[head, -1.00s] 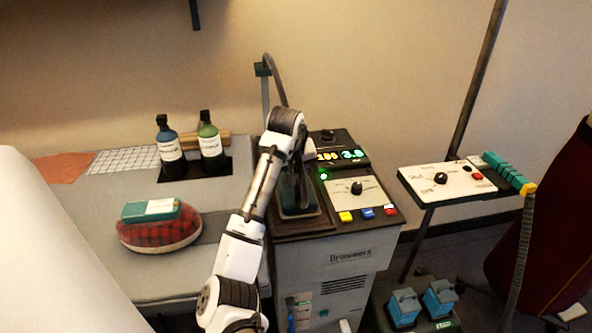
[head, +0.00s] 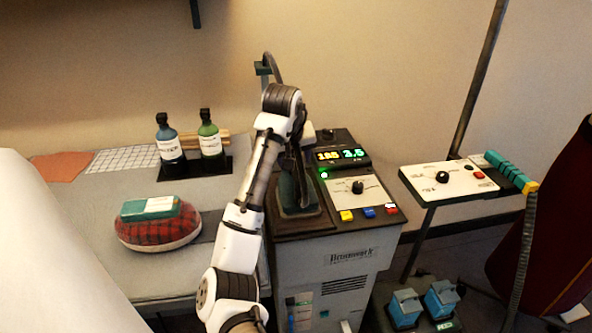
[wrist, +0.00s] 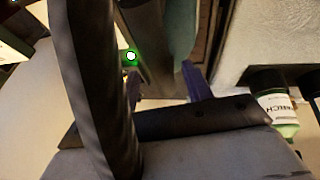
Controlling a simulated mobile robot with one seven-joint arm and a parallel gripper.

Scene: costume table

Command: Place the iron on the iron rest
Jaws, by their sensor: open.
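A teal and dark shape that looks like the iron (head: 287,188) stands on the left part of the steam station, partly hidden behind my arm. The dark-framed iron rest (head: 307,213) is under and around it. I cannot tell whether the iron sits fully on the rest. In the wrist view, a teal surface (wrist: 181,32) shows just beyond my gripper (wrist: 163,85). The dark blue fingertips are apart, with nothing clearly clamped between them. A thick black band, perhaps the hose, crosses close to the camera. My fingers are hidden in the head view.
The station's control panel (head: 357,188) lies right of the rest. Two bottles (head: 210,142) stand behind on the grey table (head: 150,275); a plaid cushion (head: 160,232) lies in front of them. A hose (head: 272,68) rises behind my arm. Another control box (head: 445,180) is at right.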

